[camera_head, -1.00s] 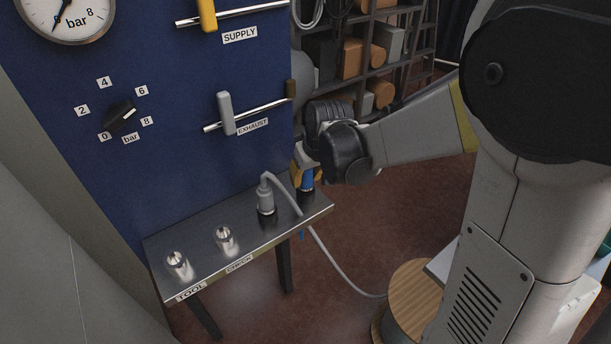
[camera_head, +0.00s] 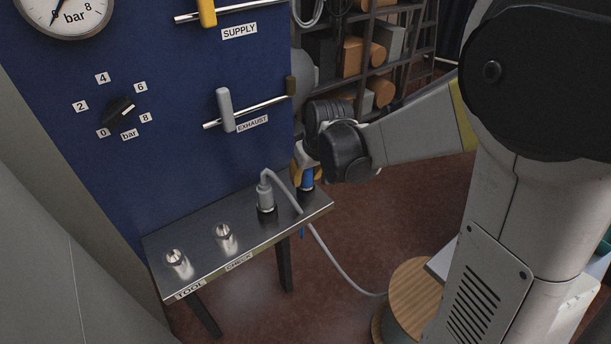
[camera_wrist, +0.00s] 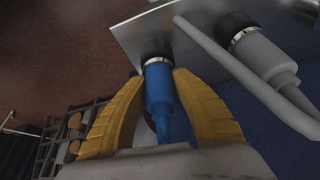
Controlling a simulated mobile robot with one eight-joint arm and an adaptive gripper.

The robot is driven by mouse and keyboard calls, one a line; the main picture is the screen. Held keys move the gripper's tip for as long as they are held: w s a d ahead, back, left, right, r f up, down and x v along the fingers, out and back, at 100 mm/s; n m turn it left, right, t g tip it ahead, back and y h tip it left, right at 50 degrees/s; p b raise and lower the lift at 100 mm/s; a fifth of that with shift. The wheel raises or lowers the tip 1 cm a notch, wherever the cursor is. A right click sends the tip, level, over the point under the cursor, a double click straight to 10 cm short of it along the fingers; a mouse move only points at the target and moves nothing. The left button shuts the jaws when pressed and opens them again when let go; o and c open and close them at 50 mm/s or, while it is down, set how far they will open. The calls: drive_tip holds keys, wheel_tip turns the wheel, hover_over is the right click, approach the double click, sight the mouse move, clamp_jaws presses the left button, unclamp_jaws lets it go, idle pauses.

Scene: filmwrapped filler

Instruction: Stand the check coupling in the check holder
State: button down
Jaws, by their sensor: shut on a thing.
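My gripper (camera_wrist: 163,112) has yellow fingers shut around a blue coupling (camera_wrist: 158,90), with one finger on each side of its body. In the head view the blue coupling (camera_head: 307,182) is upright at the right end of the steel shelf (camera_head: 190,285). Its metal-collared end meets a black socket (camera_wrist: 157,49); I cannot tell how deep it sits. A grey coupling (camera_head: 265,194) with a grey hose stands in a similar black socket beside it. A bare metal fitting (camera_head: 225,238) stands behind the CHECK label (camera_head: 239,263). My wrist partly hides the gripper in the head view.
Another metal fitting (camera_head: 177,262) stands by the TOOL label (camera_head: 190,290). A blue panel (camera_head: 170,170) with valve levers rises behind the shelf. A round wooden-topped stand (camera_head: 405,290) is at lower right.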

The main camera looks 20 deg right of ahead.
drive_tip(key=c, duration=1)
unclamp_jaws()
